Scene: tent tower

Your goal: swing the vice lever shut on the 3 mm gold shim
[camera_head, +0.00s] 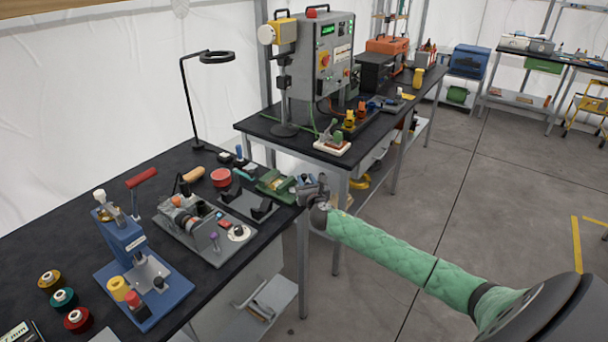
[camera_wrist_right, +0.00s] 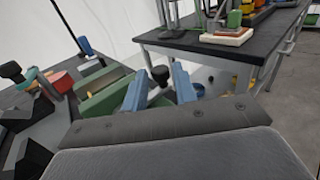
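The green vice (camera_head: 274,184) sits at the far right corner of the near bench. In the right wrist view the vice (camera_wrist_right: 100,104) is at left of centre, with a brownish strip (camera_wrist_right: 104,80) along it; I cannot tell whether this is the gold shim. My right gripper (camera_head: 306,184) is at the vice's right side, by the bench edge. In the wrist view its two blue fingers stand apart, and a black knob (camera_wrist_right: 160,74), which looks like the lever's end, shows between them. Contact is not clear. The lever's shaft is mostly hidden. My left gripper is out of view.
On the near bench (camera_head: 75,220) stand a blue press (camera_head: 128,250), a grey machine with a dial (camera_head: 200,225), a black stand (camera_head: 246,203) and a red round tin (camera_head: 221,177). A second bench (camera_head: 345,162) with a control cabinet stands behind. Open floor lies to the right.

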